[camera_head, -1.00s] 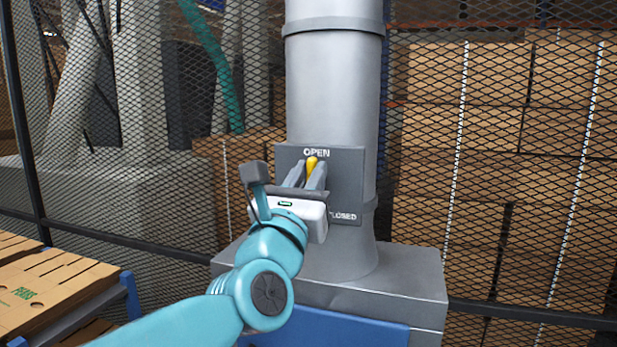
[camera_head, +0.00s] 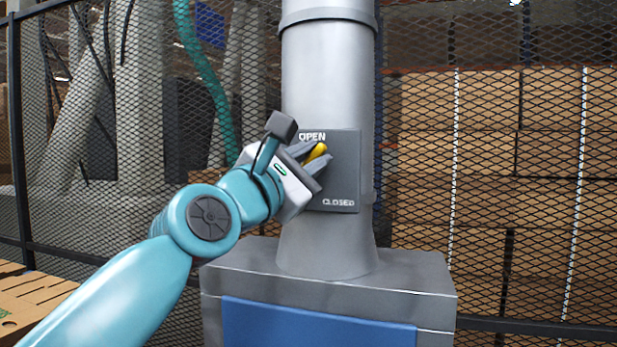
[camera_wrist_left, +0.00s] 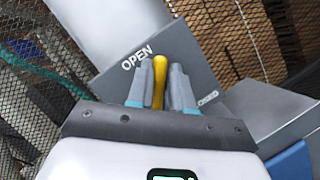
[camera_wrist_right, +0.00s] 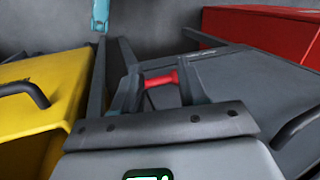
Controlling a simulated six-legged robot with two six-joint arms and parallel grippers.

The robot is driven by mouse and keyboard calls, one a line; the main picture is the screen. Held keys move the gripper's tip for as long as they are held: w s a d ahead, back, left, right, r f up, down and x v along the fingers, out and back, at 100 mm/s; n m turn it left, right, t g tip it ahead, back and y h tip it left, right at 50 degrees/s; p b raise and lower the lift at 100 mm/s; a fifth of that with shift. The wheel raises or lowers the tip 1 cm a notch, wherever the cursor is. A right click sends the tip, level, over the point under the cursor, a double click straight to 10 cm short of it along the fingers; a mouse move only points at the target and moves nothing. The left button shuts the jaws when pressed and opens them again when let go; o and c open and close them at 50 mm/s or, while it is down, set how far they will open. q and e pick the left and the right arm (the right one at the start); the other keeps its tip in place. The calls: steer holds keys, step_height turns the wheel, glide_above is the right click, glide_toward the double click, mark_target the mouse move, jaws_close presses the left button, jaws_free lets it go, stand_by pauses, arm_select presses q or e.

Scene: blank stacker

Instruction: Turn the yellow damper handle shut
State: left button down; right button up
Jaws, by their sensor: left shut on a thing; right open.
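The yellow damper handle (camera_head: 316,152) is on a grey plate (camera_head: 346,170) on the front of a round metal duct. The plate reads OPEN at its top and CLOSED at its lower right. The handle tilts up and to the right, its tip just below and right of OPEN. My left gripper (camera_head: 314,158) is shut on the handle, one finger on each side. In the left wrist view the handle (camera_wrist_left: 159,80) stands between the two fingers. My right gripper (camera_wrist_right: 158,85) shows only in its own wrist view, open, away from the duct.
The duct (camera_head: 328,70) rises from a grey base (camera_head: 410,285) with a blue front panel. In the right wrist view, a red-handled part (camera_wrist_right: 160,79) appears between the fingers, near yellow (camera_wrist_right: 30,110) and red (camera_wrist_right: 270,35) boxes.

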arm_select(q)
steer(key=m+g+p, duration=0.1)
steer(key=m, duration=0.2)
steer(key=shift+d+p, duration=0.1)
steer(key=shift+p, duration=0.2)
steer(key=m+g+p, duration=0.1)
steer(key=m, duration=0.1)
steer(key=m+p, duration=0.1)
steer(key=m, duration=0.1)
steer(key=m+g+p, duration=0.1)
steer(key=m+p, duration=0.1)
steer(key=shift+s+d+f+g, duration=0.1)
steer(key=shift+d+f+g, duration=0.05)
steer(key=shift+f+g, duration=0.2)
steer(key=shift+f+m+p, duration=0.2)
steer(key=shift+m+p, duration=0.2)
steer(key=shift+m, duration=0.2)
steer(key=shift+g, duration=0.25)
steer(key=c, duration=1.1)
jaws_free()
